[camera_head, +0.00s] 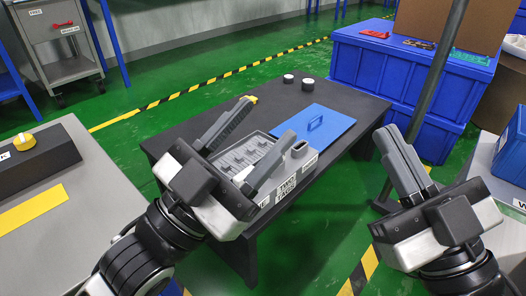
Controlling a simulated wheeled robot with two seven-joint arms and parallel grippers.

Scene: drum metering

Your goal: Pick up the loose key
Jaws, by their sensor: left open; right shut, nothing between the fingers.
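I cannot make out a loose key for certain. A small yellow piece (250,98) shows at the tip of my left gripper's far finger; I cannot tell what it is. My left gripper (267,118) is open above the dark table (345,97), its fingers spread over a grey compartmented tray (242,152) and hiding part of it. A grey box with a dark slot (300,148) stands at the tray's right end. My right gripper (386,132) is shut and empty, off the table's right side.
A blue panel with a handle (327,128) and two small dark cylinders with white tops (308,84) are on the table. Blue crates (400,75) stand behind, with red, dark and green items on top. A yellow knob (24,142) sits on a dark block at left. A grey pole rises at right.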

